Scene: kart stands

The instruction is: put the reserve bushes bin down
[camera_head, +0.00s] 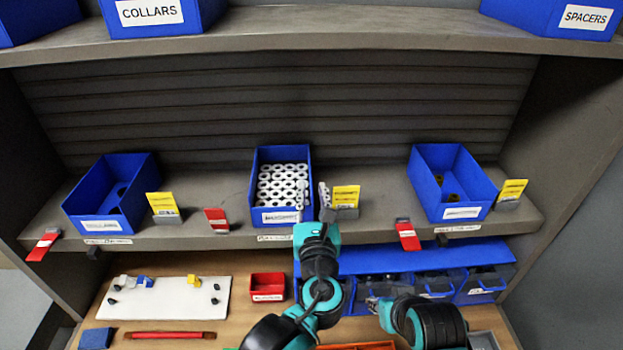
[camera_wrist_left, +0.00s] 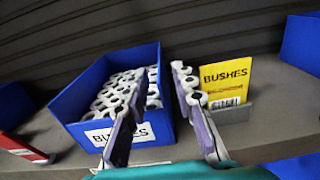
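The blue bushes bin (camera_head: 283,217) stands upright on the middle shelf, full of white ring-shaped bushes. It also shows in the left wrist view (camera_wrist_left: 90,133), its front label reading BUSHES. My left gripper (camera_head: 313,195) is open at the bin's front right corner. One finger is over the bin's inner side and the other is outside, with the right wall between them. In the left wrist view, the gripper (camera_wrist_left: 150,100) shows a clear gap between its fingers. My right gripper (camera_head: 374,303) is low, by the lower bins; its fingers are too small to read.
A yellow BUSHES card (camera_head: 346,196) stands just right of the bin. A white board (camera_head: 165,297) and red box (camera_head: 267,286) lie below.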

